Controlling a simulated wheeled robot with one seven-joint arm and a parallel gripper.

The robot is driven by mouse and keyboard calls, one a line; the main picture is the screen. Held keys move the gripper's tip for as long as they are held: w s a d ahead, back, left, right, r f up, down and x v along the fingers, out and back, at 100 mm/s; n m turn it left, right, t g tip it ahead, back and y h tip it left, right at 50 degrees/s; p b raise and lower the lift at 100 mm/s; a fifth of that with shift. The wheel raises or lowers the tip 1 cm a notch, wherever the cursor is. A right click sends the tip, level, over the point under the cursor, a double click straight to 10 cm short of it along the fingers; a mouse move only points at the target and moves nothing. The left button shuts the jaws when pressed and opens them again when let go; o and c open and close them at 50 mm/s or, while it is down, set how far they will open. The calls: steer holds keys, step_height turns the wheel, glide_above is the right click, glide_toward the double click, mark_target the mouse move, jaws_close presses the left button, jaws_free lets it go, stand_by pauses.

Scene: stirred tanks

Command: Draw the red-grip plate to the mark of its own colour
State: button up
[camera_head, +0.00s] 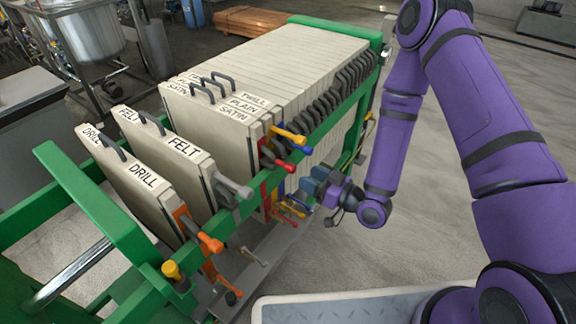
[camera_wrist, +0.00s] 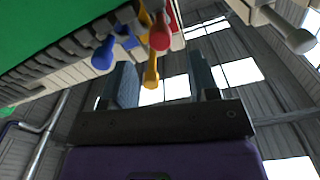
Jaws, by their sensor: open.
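The red-grip plate appears to be the SATIN plate (camera_head: 185,108), at the front of the packed stack. Its red grip (camera_head: 272,163) sticks out at the side rail, close to a yellow grip (camera_head: 292,136) and a blue grip (camera_head: 300,147). My gripper (camera_head: 316,184) is beside the rail, just right of these grips, open. In the wrist view my gripper (camera_wrist: 162,88) has its fingers apart; the red grip (camera_wrist: 159,38), yellow grip (camera_wrist: 150,72) and blue grip (camera_wrist: 103,54) show beyond and between them. Contact cannot be told. I cannot clearly make out a red mark.
The FELT plate (camera_head: 160,138) with a grey grip (camera_head: 236,188) and the DRILL plate (camera_head: 130,175) with an orange grip (camera_head: 210,242) stand apart, left of the stack. The green rail (camera_head: 340,118) runs alongside. Open floor (camera_head: 440,235) lies to the right.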

mark_target(295, 170)
steer(key=x, duration=0.8)
steer(key=shift+w+a, duration=0.15)
steer(key=shift+c, duration=0.3)
jaws_close()
